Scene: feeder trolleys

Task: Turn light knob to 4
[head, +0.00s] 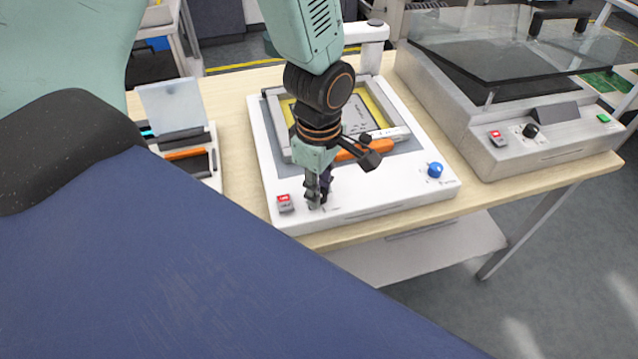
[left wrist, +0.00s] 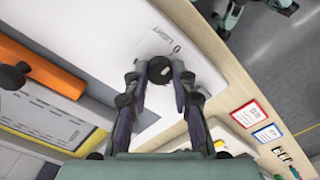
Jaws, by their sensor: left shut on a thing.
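The light knob (left wrist: 160,70) is a small round black dial on the front panel of the white machine (head: 375,205). The printed word "LIGHT" and a "0" show beside it in the left wrist view. My left gripper (head: 317,202) reaches down to the panel from above. In the left wrist view its two fingers (left wrist: 160,78) are on either side of the knob, shut on it. A small pale mark shows on the knob, but I cannot tell which number it points to. In the head view the fingers mostly hide the knob. My right gripper is not in view.
A red switch (head: 285,203) sits left of the gripper and a blue knob (head: 435,170) at the panel's right. A grey machine (head: 545,150) with a glass lid stands right; a small open case (head: 172,103) stands left.

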